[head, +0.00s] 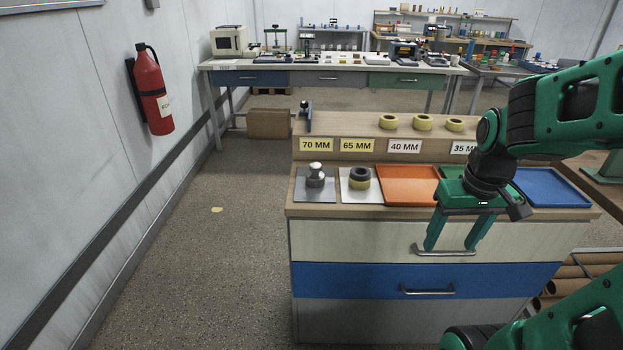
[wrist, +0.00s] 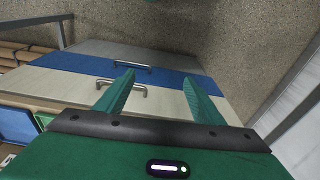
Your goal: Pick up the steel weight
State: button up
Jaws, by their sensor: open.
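The steel weight (head: 315,175) is a small shiny cylinder with a knob on top. It stands upright on a grey plate (head: 301,194) at the left end of the cabinet top in the head view. My gripper (head: 452,248) is open and empty, in front of the drawers and to the right of the weight. In the wrist view, my gripper's fingers (wrist: 160,92) are apart, with drawer fronts and the floor beyond them. The weight does not show in the wrist view.
An orange tray (head: 407,184) and a blue tray (head: 552,187) lie further right. A raised shelf behind carries tape rolls (head: 422,122) and size labels. Floor at left is open.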

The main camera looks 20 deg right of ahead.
jog(key=w+a+f+n+t, duration=0.2)
jog(key=w+f+n, duration=0.15)
jog(key=w, duration=0.55)
jog(key=n+t+y, duration=0.5)
jog(key=t, duration=0.1)
send_near(318, 173)
jog(key=s+f, duration=0.2)
jog(key=s+d+f, duration=0.1)
jog(key=s+f, duration=0.2)
jog(key=s, duration=0.1)
jog(key=shift+s+d+f, duration=0.1)
jog(key=shift+d+f, duration=0.25)
jog(key=shift+f, duration=0.05)
jog(key=w, duration=0.1)
jog(key=w+r+t, duration=0.1)
jog(key=w, duration=0.1)
jog(key=w+a+r+t, duration=0.1)
jog(key=shift+w+a+r+y, duration=0.1)
jog(key=shift+w+r+y, duration=0.1)
jog(key=shift+w+y, duration=0.2)
jog(key=shift+w+r+t, duration=0.2)
jog(key=shift+w+t, duration=0.1)
jog(key=shift+t, duration=0.1)
jog(key=shift+w+a+m, duration=0.1)
jog(key=shift+w+m, duration=0.15)
jog(key=shift+w, duration=0.1)
jog(key=x, duration=1)
jog(key=shift+w+a+r, duration=0.1)
jog(key=shift+a, duration=0.2)
